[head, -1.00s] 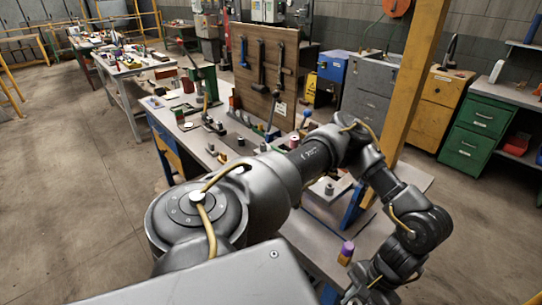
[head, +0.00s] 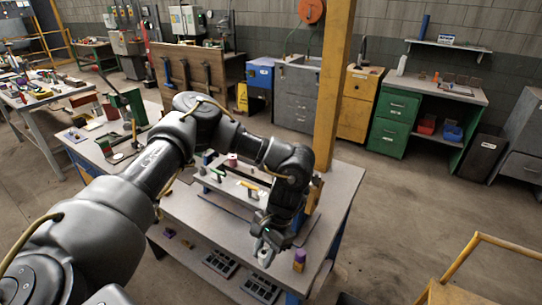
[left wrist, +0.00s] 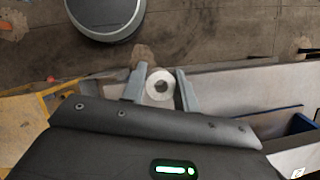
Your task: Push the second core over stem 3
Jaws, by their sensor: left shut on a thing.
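My left gripper (head: 264,247) hangs over the front right part of the workbench. In the head view the core (head: 264,258) is a small pale piece at the fingertips. A frame with a green piece and a yellow piece (head: 247,185) stands on the bench behind my arm. I cannot tell which part is stem 3; my arm hides part of this area. My right gripper is not in view.
A purple-topped yellow piece (head: 299,261) stands near the bench's right front, close to the gripper. A yellow post (head: 333,90) rises behind the bench. Dark trays (head: 220,262) lie on a lower shelf. Open floor (head: 400,220) lies to the right.

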